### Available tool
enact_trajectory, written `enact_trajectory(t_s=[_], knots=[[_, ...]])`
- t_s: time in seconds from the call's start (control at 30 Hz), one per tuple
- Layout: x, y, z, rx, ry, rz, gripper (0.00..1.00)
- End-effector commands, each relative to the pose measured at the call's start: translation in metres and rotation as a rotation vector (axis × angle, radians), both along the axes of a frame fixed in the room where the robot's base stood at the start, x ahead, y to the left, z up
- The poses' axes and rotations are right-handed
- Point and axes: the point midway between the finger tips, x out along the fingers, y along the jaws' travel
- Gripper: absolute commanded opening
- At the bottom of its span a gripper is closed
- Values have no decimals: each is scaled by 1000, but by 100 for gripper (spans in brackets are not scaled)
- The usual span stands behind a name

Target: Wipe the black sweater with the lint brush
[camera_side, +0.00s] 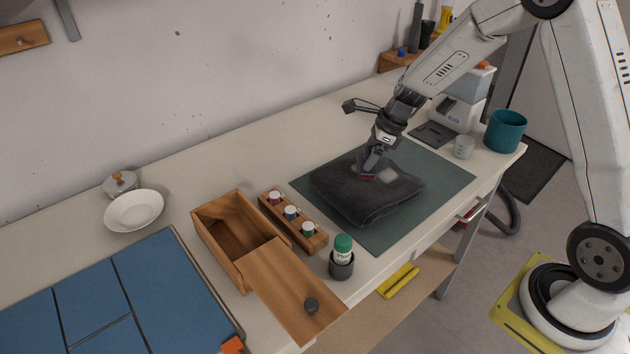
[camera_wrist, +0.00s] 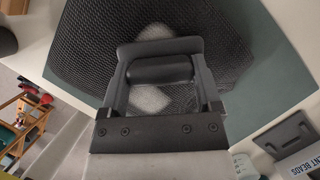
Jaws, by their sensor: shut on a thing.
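The black sweater (camera_side: 365,207) lies folded on a dark green mat (camera_side: 447,193) in the side view. Its dark knit (camera_wrist: 92,42) fills the upper wrist view. Pale lint patches show on it, one by my gripper (camera_side: 374,158) in the side view and two around the held part in the wrist view. My gripper points down over the sweater's far half, shut on the lint brush (camera_side: 366,177), whose red edge is at the cloth. In the wrist view the dark brush handle (camera_wrist: 160,69) sits between my fingers. Whether the bristles press the cloth is hidden.
An open wooden box (camera_side: 218,250), a rack of small bottles (camera_side: 290,222) and a green-capped bottle in a grey cup (camera_side: 341,264) stand left of the mat. A glass (camera_side: 463,147), teal pot (camera_side: 505,131) and white dispenser (camera_side: 463,105) stand right. The mat around the sweater is clear.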

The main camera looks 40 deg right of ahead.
Motion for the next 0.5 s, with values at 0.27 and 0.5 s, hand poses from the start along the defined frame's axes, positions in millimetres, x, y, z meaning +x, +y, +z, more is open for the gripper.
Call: enact_trajectory(t_s=[0.27, 0.5], knots=[[26, -1, -1, -1, -1, 2, 26], [36, -13, -1, -1, 1, -3, 26]])
